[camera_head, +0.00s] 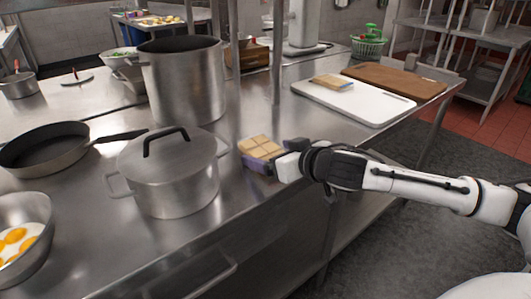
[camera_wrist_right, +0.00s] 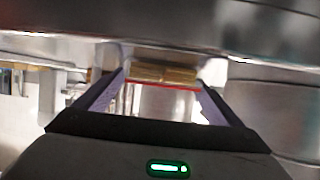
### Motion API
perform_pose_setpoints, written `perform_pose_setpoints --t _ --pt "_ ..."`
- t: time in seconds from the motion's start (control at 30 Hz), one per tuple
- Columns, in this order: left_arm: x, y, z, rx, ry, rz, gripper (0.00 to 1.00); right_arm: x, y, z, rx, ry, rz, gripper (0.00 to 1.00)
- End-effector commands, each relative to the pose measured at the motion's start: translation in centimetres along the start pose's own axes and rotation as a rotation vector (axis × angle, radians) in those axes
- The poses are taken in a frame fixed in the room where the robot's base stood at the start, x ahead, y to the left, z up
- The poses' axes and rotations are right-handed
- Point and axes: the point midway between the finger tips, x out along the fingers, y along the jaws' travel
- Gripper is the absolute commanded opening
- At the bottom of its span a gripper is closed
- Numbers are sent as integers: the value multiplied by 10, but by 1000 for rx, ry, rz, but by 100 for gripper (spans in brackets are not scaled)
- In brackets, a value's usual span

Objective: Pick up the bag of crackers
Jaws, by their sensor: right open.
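The bag of crackers (camera_head: 261,146) shows pale yellow squares and lies near the front edge of the steel counter, right of the lidded pot. My right gripper (camera_head: 258,162) reaches in from the right, and its purple fingers are at the near side of the bag. In the right wrist view, the bag (camera_wrist_right: 163,74) appears between the far ends of the two open fingers (camera_wrist_right: 160,88). I cannot tell whether the fingers touch it. Part of the bag is hidden by the gripper. My left gripper is not in view.
The lidded pot (camera_head: 168,178) stands close left of the bag, with a tall stockpot (camera_head: 183,84) behind. A pan (camera_head: 45,150) and a bowl with egg yolks (camera_head: 22,240) are at left. A white board (camera_head: 350,104) and brown board (camera_head: 395,82) lie at right.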

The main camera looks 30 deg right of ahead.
Motion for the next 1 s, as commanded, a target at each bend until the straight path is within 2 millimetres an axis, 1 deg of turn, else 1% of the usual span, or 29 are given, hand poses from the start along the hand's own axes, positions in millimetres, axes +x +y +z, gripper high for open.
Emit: perform_pose_setpoints --t 0.03,0.13,0.37,0.4,0.63,0.87,0.97,1.0 --pt "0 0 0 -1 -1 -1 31 6 0 -3 2 5 0 89" --pt "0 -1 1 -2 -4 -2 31 12 0 -2 0 3 -1 89" --pt "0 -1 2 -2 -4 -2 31 13 0 -1 -2 2 -1 89" --pt "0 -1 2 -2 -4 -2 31 13 0 -1 -2 2 -1 82" --pt "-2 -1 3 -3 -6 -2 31 13 0 -1 -2 2 -1 44" --pt "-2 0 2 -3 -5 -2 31 12 0 -3 -2 3 -1 43" --pt "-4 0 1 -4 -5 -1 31 9 0 -12 -2 6 -1 43" --pt "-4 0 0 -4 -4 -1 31 7 0 -17 -3 6 -1 43"
